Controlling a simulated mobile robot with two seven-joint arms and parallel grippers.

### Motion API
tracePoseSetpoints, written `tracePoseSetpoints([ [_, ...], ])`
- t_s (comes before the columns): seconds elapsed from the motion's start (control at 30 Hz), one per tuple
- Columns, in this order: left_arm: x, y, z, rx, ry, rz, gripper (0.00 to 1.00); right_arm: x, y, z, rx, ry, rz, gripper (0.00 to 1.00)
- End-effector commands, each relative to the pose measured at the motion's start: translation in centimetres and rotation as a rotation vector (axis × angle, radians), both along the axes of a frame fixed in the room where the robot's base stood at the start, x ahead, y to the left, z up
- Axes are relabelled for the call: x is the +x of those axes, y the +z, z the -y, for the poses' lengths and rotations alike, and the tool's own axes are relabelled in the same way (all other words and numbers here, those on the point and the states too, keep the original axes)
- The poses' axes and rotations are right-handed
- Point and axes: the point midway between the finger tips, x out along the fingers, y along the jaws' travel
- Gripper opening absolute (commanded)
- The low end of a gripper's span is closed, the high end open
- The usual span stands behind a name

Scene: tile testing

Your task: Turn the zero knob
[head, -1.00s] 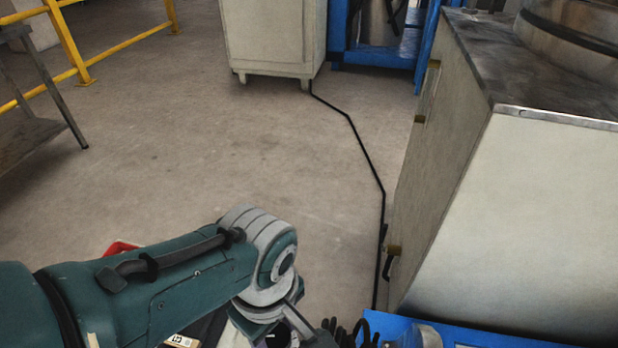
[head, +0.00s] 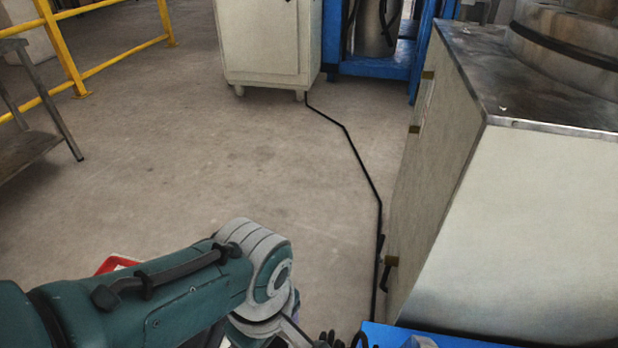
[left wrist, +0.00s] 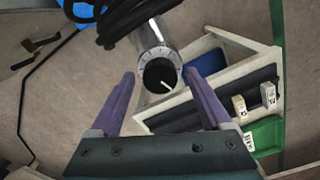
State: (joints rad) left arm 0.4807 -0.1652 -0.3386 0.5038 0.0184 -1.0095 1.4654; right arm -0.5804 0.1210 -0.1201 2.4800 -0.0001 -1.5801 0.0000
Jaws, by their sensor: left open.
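The zero knob (left wrist: 160,75) shows in the left wrist view as a round black knob with a white pointer line. It sits at the end of a silver cylinder (left wrist: 157,48) with a marked dial ring. My left gripper (left wrist: 159,76) has two purple fingers spread wide, one on each side of the knob in the picture. A gap shows between each finger and the knob, and I cannot tell how far the tips are from it in depth. In the head view my left arm comes in from the left, and its gripper is hidden. My right gripper is not in view.
Black cables (left wrist: 110,22) loop beside the cylinder. A tray unit (left wrist: 235,38) with blue, dark and green compartments holds small labelled blocks (left wrist: 268,94). In the head view a large metal-topped cabinet (head: 520,220) stands right, and open floor (head: 230,160) lies ahead.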

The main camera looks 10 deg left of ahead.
Motion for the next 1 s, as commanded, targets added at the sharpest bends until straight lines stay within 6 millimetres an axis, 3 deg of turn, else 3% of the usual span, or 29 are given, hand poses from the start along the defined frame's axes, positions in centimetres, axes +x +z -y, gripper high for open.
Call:
tracePoseSetpoints([
  [0.23, 0.0, 1.1, 0.0, -0.001, 0.0, 0.0, 0.82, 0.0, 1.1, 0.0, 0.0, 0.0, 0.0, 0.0],
  [0.5, 0.0, 6.3, 0.0, -0.001, 0.001, 0.0, 0.82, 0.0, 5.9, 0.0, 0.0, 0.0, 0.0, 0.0],
  [0.7, 0.0, 9.1, 0.0, 0.0, 0.0, 0.0, 0.82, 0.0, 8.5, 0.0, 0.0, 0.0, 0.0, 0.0],
  [1.0, 0.0, 10.0, 0.0, 0.0, 0.0, 0.0, 0.82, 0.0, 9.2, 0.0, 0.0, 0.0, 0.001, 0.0],
])
